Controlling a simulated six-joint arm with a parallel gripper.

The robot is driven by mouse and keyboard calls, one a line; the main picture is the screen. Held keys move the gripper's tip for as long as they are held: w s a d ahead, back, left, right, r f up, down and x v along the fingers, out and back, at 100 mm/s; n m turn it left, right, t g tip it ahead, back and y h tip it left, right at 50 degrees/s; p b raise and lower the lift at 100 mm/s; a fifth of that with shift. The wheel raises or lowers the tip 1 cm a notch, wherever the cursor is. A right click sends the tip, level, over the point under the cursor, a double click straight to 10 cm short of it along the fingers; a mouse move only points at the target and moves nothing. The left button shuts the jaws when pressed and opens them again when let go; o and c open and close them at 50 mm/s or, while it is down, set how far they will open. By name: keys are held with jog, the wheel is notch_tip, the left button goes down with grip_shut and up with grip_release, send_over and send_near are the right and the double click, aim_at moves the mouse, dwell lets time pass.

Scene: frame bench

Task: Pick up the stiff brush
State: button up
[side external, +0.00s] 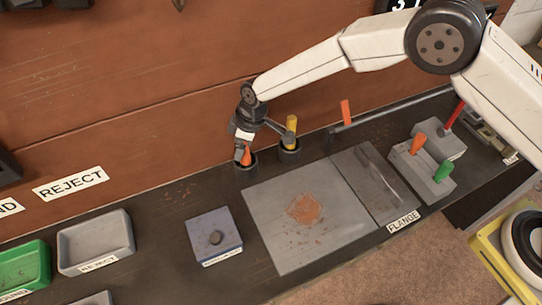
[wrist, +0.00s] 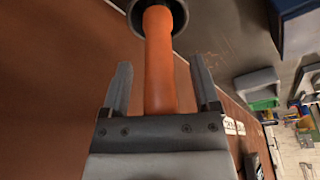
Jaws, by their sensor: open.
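An orange-handled tool (side external: 246,157) stands in a dark round holder (side external: 246,169) at the back of the bench. A yellow-handled tool (side external: 291,128) stands in a similar holder (side external: 289,150) to its right. The lower ends of both are hidden, so I cannot tell which is the stiff brush. My gripper (side external: 243,151) is at the orange handle. In the wrist view my gripper (wrist: 160,78) is open, with one finger on each side of the orange handle (wrist: 159,60) and gaps showing on both sides.
A grey plate (side external: 270,235) with a patch of reddish-brown debris (side external: 305,208) lies in front. A small block (side external: 214,236) is to its left, with a grey REJECT tray (side external: 95,242) and a green tray (side external: 24,268) farther left. A grey block with orange and green handles (side external: 422,170) is right.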

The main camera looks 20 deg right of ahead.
grip_shut()
jog(key=shift+r, duration=0.15)
notch_tip(320, 180, up, 10)
jog(key=shift+f, duration=0.1)
dwell(0.8)
jog(key=shift+s, duration=0.1)
dwell(0.4)
jog(key=s+d, duration=0.2)
jog(key=s, duration=0.7)
jog(key=s+d+f, duration=0.1)
jog(key=s, duration=0.8)
jog(key=shift+s+d+f, duration=0.2)
jog(key=shift+s+d, duration=0.05)
jog(key=shift+d, duration=0.1)
